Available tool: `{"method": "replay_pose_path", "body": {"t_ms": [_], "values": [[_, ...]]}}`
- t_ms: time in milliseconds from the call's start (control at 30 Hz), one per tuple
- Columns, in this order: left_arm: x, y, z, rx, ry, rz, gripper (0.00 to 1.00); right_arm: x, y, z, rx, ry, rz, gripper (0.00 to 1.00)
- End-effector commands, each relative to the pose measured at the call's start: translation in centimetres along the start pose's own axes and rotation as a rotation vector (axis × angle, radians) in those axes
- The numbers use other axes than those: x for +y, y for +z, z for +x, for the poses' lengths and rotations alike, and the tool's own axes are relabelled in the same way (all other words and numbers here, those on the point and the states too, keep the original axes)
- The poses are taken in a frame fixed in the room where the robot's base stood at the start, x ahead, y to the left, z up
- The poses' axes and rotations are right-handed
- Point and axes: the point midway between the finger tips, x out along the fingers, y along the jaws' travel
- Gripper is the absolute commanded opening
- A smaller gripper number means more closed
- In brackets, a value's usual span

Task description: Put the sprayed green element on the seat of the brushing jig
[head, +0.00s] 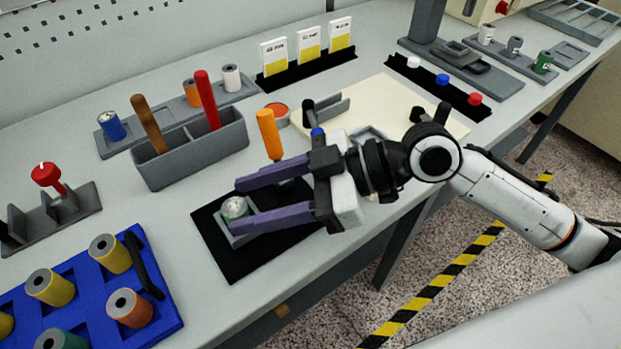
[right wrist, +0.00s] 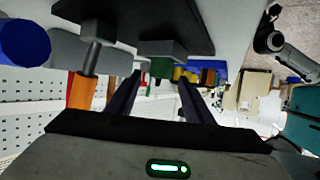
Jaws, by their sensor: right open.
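A green element (head: 236,208) with a pale top stands upright in the grey seat (head: 222,238) of the brushing jig, whose black base (head: 245,268) lies near the table's front. My right gripper (head: 237,205) is open, its two purple fingers reaching in from the right with the element between their tips. In the right wrist view, the green element (right wrist: 161,70) shows between the fingers under the grey seat (right wrist: 163,49), as the picture is upside down. I cannot tell whether a finger touches it. My left gripper is not in view.
An orange-handled brush (head: 268,133) stands close behind the fingers. A grey bin (head: 195,163) with brown and red handles stands behind the jig. A blue tray (head: 170,318) with several elements is at lower left. A cream board (head: 385,95) lies at right. Another green element (head: 543,62) stands at far right.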

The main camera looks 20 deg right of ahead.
Motion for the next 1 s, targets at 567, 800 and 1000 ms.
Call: {"method": "replay_pose_path", "body": {"t_ms": [567, 800, 1000], "values": [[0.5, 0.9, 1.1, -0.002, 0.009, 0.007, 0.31, 0.0, 0.2, -10.0, -0.003, 0.001, 0.001, 0.47], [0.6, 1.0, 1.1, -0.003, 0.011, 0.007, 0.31, -0.1, 0.0, -10.8, -0.001, -0.001, -0.002, 0.47], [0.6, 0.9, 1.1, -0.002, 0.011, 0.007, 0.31, -0.1, 0.0, -10.8, 0.000, -0.001, -0.002, 0.47]]}}
